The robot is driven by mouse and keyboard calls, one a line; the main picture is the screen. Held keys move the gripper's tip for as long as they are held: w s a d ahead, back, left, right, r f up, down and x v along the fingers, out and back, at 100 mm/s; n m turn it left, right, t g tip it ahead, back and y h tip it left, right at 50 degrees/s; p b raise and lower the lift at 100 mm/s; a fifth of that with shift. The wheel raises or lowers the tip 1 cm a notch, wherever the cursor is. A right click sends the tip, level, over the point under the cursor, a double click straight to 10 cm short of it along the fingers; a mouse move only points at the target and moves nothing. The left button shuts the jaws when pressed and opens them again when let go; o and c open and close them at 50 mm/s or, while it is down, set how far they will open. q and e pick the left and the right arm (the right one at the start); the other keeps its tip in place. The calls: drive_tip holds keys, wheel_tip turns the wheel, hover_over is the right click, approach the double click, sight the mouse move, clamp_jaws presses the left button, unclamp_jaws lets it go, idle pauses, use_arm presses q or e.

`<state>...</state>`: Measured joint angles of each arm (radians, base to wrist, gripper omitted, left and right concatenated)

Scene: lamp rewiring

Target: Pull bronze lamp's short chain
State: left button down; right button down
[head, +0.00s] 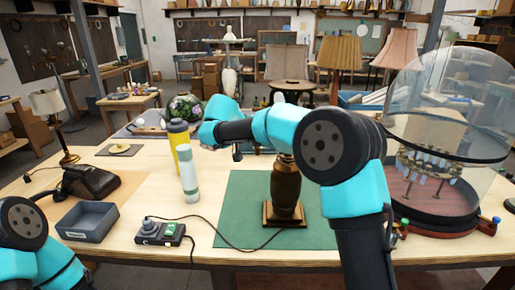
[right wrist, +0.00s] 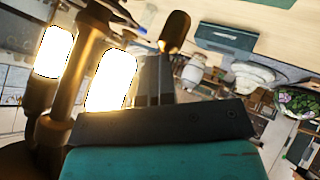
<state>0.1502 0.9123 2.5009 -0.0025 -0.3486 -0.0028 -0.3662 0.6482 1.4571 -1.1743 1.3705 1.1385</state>
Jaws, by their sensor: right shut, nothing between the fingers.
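The bronze lamp (head: 285,188) stands upright on the green mat (head: 240,205); my right arm hides its upper part in the head view. In the right wrist view its bronze stem (right wrist: 70,75) and two glowing bulbs (right wrist: 112,78) are close by on the left. My right gripper (right wrist: 155,78) is shut and empty beside the bulbs. A rounded bronze piece (right wrist: 175,32) shows just beyond the fingertips; I cannot tell whether it is a chain's end. A small dark piece (head: 237,152) hangs below my right arm in the head view. My left gripper is out of view.
A white-green bottle (head: 188,175) and yellow bottle (head: 178,140) stand left of the lamp. A switch box (head: 160,232) with a cord, a grey tray (head: 87,220) and a dark telephone (head: 90,182) lie further left. A glass dome (head: 445,100) stands right.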

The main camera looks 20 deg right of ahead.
drive_tip(key=shift+f, duration=0.65)
drive_tip(key=shift+w+r, duration=0.1)
drive_tip(key=shift+r, duration=3.2)
drive_tip(key=shift+a, duration=0.1)
